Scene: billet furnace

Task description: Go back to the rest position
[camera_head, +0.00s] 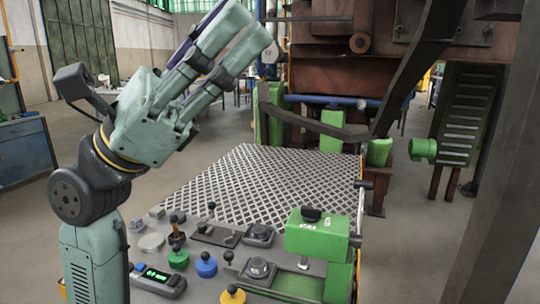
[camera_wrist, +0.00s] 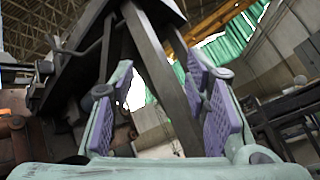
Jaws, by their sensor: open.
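My gripper (camera_head: 232,38) is raised in the upper left of the head view, above the control panel. Its fingers point up and to the right, away from the panel. In the wrist view the gripper (camera_wrist: 165,105) shows two separate fingers with purple pads. Nothing lies between the pads; dark beams and the hall roof show beyond them. The gripper touches nothing that I can see.
Below stands a control panel with levers and coloured knobs, a blue one (camera_head: 206,265) and a yellow one (camera_head: 232,295) among them. A green block (camera_head: 317,238) stands at its right. A diamond-patterned plate (camera_head: 265,185) lies behind. A dark beam (camera_head: 500,180) rises at the right.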

